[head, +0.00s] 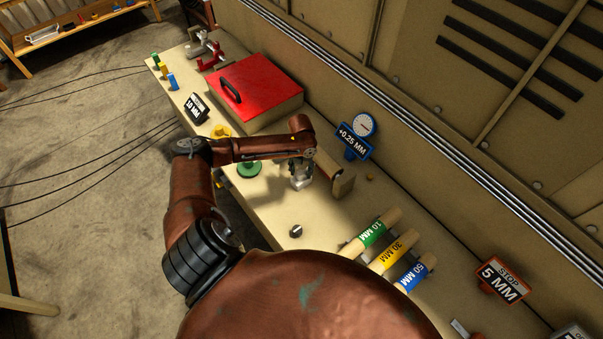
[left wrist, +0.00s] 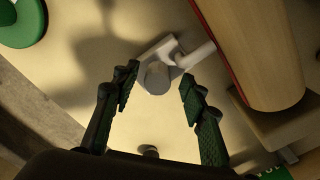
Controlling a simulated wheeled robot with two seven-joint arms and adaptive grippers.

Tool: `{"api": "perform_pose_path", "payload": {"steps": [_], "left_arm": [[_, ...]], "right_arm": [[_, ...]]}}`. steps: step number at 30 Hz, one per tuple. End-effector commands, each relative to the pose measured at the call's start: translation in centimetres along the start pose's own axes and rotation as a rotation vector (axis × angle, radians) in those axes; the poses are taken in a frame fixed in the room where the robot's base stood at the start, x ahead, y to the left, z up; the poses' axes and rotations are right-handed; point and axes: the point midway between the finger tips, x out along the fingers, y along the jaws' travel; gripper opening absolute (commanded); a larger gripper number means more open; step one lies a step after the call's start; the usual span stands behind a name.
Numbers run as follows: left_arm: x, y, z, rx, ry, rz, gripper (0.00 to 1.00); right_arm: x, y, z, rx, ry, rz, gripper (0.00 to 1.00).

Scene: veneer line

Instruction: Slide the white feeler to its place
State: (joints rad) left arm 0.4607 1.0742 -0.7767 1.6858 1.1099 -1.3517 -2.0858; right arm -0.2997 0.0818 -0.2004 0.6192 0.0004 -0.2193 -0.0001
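The white feeler (left wrist: 158,76) shows in the left wrist view as a pale block with a round knob and a short rod pointing to the right. The rod's end lies near a wooden roller (left wrist: 258,50); I cannot tell whether they touch. My left gripper (left wrist: 157,92) is open, with one dark green finger on each side of the knob and a gap on both sides. In the head view my left gripper (head: 302,176) is low over the bench beside the roller, where the pale feeler is hard to separate from it. My right gripper is not in view.
A green disc (head: 248,169) and a small metal knob (head: 296,231) stand on the bench (head: 265,205). Rollers marked 10, 30 and 50 MM (head: 394,255) lie to the right. A red-lidded box (head: 262,86) and a blue +0.25 MM sign with a gauge (head: 354,141) stand behind.

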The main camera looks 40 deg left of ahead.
Motion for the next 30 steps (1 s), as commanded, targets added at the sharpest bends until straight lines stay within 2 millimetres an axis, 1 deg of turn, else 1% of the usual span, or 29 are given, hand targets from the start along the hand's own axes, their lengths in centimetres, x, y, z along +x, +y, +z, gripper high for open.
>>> {"api": "perform_pose_path", "payload": {"steps": [3,9,12,15,21,30], "left_arm": [[-2.5,0.0,0.2,0.002,-0.005,-0.001,0.4],[-6.7,0.0,0.1,0.001,-0.005,-0.001,0.4],[-8.4,0.0,0.1,0.001,-0.004,-0.002,0.4],[-9.5,-0.1,0.1,0.001,-0.003,-0.003,0.4],[-10.5,0.0,0.0,0.0,-0.002,-0.002,0.4],[-10.5,0.0,0.0,0.0,-0.002,-0.002,0.4]], "right_arm": [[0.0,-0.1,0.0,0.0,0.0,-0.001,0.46],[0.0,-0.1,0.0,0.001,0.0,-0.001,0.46],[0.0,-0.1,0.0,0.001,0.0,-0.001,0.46],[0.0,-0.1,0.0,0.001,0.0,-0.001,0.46],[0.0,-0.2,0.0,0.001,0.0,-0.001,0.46],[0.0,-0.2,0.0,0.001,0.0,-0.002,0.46]]}}
